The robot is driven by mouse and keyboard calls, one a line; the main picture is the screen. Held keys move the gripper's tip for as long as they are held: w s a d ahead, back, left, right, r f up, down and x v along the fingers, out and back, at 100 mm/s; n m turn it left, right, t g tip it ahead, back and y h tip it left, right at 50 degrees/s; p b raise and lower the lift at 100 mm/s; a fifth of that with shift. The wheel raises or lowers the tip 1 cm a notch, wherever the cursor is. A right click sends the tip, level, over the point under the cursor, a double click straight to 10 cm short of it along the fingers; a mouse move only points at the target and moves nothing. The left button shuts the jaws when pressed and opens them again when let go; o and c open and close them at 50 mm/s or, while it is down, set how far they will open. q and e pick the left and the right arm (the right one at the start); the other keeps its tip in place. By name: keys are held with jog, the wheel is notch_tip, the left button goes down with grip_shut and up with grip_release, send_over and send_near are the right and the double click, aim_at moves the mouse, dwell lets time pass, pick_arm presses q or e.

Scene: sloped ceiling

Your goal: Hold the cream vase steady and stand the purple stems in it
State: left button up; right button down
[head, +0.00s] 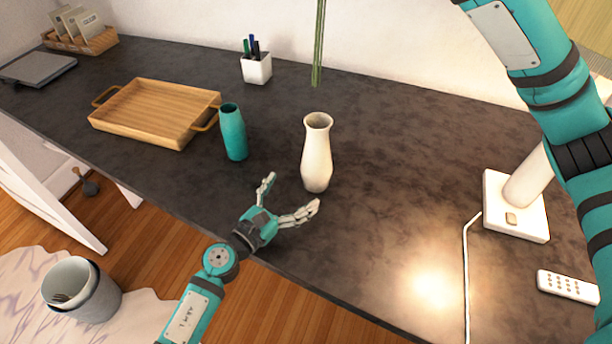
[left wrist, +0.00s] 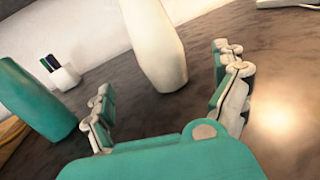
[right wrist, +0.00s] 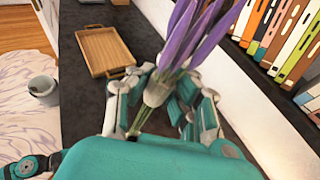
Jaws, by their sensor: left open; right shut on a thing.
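The cream vase (head: 316,155) stands upright on the dark desk, its open mouth facing up. My left gripper (head: 290,196) is open just in front of the vase, at the desk's near edge, with its fingers apart and not around it. In the left wrist view the vase (left wrist: 155,45) stands beyond the spread fingers. The purple stems (right wrist: 190,35) are held in my right gripper (right wrist: 163,92), which is shut on them. In the head view only their green lower stalks (head: 318,45) show, hanging at the top edge, above and behind the vase. The right gripper is out of that view.
A teal vase (head: 233,132) stands left of the cream vase, near a wooden tray (head: 150,108). A white pen cup (head: 257,69) is at the back. A lamp base (head: 515,205), its cord and a remote (head: 568,287) lie right. Books (right wrist: 285,35) line the wall.

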aim_at(307, 177)
pick_arm(q)
jog(key=x, duration=0.9)
jog(key=c, duration=1.6)
